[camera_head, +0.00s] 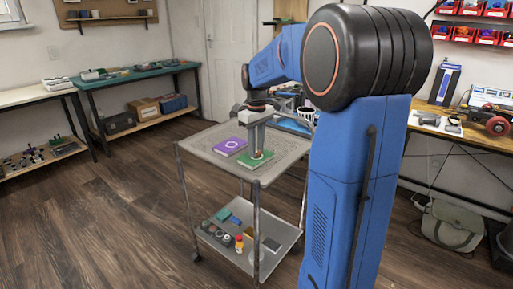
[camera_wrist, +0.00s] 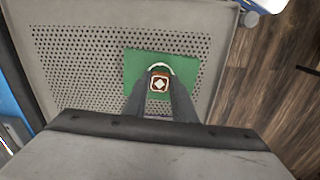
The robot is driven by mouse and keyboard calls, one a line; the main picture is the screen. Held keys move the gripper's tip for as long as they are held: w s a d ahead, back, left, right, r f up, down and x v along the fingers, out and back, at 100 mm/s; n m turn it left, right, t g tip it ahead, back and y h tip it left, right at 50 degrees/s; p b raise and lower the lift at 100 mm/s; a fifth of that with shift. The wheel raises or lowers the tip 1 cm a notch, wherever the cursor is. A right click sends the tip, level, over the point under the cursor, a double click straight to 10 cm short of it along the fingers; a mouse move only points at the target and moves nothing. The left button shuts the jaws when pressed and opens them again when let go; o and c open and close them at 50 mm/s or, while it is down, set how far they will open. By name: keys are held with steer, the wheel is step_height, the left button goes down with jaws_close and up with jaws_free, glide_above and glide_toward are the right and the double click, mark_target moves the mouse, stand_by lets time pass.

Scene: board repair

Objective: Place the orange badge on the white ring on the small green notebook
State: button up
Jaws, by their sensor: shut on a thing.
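The small green notebook (camera_wrist: 137,67) lies flat on the cart's perforated top. It also shows in the head view (camera_head: 263,162), right of a purple notebook. A white ring (camera_wrist: 160,66) is marked on its cover, and only its far arc shows. My gripper (camera_wrist: 160,92) is shut on the orange badge (camera_wrist: 160,80), which has a white emblem on its face. The badge is over the ring area, covering its near part. In the head view my gripper (camera_head: 258,152) points straight down at the green notebook. I cannot tell whether the badge touches the cover.
The purple notebook (camera_head: 229,146) with its own white ring lies to the left on the cart top (camera_head: 203,143). Several small items sit on the lower shelf (camera_head: 262,259).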

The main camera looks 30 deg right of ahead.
steer(key=shift+f, duration=0.1)
steer(key=o, duration=1)
step_height(320, 180, up, 12)
steer(key=shift+r, duration=0.1)
steer(key=s+a+f+m+t, duration=0.1)
steer(key=s+a+f, duration=0.4)
steer(key=s, duration=0.5)
steer(key=s+a+f+m+t, duration=0.1)
steer(key=s+a+f, duration=0.4)
steer(key=s, duration=0.5)
steer(key=s+a+f+m+t, duration=0.1)
steer(key=s+a+f, duration=0.4)
steer(key=s, duration=0.5)
steer(key=shift+s+a+f+t, duration=0.1)
steer(key=shift+a+f+t, duration=0.3)
steer(key=shift+t, duration=0.5)
steer(key=shift+r, duration=0.1)
